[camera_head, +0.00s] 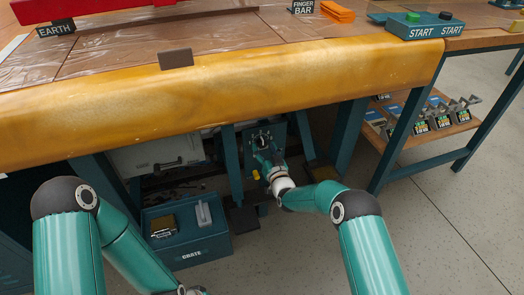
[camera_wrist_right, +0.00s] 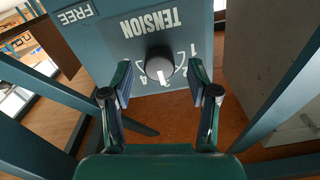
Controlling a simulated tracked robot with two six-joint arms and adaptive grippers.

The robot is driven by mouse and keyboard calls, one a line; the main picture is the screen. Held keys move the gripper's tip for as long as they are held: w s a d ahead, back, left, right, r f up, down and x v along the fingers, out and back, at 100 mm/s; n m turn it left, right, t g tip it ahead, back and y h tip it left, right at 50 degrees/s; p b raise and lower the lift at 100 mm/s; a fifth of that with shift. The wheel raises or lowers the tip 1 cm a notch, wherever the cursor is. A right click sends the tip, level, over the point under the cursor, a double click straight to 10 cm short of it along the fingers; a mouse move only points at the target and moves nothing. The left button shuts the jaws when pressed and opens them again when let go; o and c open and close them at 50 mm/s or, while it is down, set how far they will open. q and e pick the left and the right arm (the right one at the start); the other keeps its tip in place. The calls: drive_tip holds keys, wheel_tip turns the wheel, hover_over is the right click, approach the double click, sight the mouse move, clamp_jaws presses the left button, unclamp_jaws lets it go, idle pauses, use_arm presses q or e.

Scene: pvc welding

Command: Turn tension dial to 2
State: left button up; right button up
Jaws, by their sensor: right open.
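The tension dial (camera_wrist_right: 160,60) is a round black knob with a white pointer on a blue-grey panel (camera_wrist_right: 118,42) lettered TENSION. The lettering appears upside down in the right wrist view. The pointer aims toward the bottom of that picture; some scale digits around the knob are hard to read. My right gripper (camera_wrist_right: 159,88) is open, its two fingers on either side of the knob's lower part with visible gaps. In the head view the panel (camera_head: 264,133) is under the bench, with my right gripper (camera_head: 266,158) in front of it. My left gripper is out of view.
The bench's padded yellow front edge (camera_head: 230,82) overhangs the panel. Teal bench legs (camera_head: 231,165) stand near my right arm. A teal crate (camera_head: 187,240) is on the floor at left. A FREE label (camera_wrist_right: 75,14) is at the panel's corner.

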drive_tip(key=shift+c, duration=0.2)
drive_tip(key=c, duration=1.1)
drive_tip(key=shift+a, duration=0.5)
clamp_jaws()
drive_tip(key=shift+s+d+f, duration=0.1)
drive_tip(key=shift+d, duration=0.2)
